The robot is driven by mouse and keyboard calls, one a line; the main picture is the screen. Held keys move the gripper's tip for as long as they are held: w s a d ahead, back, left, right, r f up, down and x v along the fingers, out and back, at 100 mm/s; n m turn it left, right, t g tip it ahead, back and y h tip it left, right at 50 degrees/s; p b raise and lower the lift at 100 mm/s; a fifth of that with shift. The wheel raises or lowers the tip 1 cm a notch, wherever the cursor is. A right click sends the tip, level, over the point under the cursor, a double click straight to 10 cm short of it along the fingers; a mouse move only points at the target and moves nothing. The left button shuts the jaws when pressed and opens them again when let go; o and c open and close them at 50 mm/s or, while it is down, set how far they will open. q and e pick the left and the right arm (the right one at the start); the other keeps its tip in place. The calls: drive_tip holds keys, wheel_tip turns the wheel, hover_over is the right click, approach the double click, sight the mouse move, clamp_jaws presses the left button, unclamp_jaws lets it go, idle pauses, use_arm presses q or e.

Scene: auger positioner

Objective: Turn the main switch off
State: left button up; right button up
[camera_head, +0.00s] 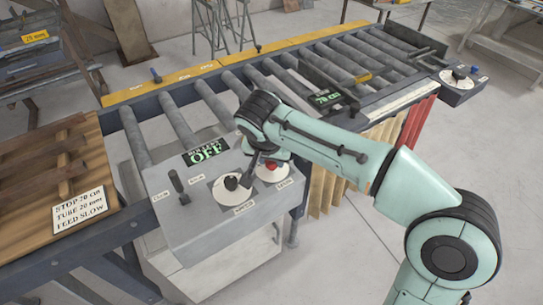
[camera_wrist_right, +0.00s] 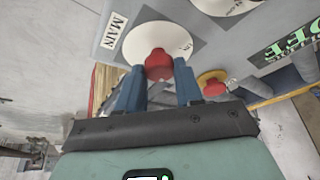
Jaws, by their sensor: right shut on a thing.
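The main switch is a red knob (camera_wrist_right: 158,61) on a round white dial beside a plate reading MAIN in the right wrist view. In the head view the knob (camera_head: 271,165) shows only partly, on the right of the grey control box (camera_head: 180,233), behind my right gripper (camera_head: 264,160). In the wrist view the two blue fingers of my right gripper (camera_wrist_right: 160,84) stand on either side of the knob, shut on it. The angle of the knob is hard to read. My left gripper is not in view.
A black knob (camera_head: 232,182) on a white dial and a black lever (camera_head: 177,184) sit left of the switch. A display (camera_head: 206,152) on the box reads OFF. The roller conveyor (camera_head: 225,102) runs behind, with a small display (camera_head: 326,98) on it.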

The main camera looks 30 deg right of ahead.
drive_tip(key=o, duration=1)
use_arm(q)
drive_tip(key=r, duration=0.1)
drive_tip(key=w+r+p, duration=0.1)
drive_tip(key=p, duration=0.1)
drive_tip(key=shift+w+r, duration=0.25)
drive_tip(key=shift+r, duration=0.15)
use_arm(e)
drive_tip(key=v, duration=1.3)
drive_tip(key=shift+r, duration=0.15)
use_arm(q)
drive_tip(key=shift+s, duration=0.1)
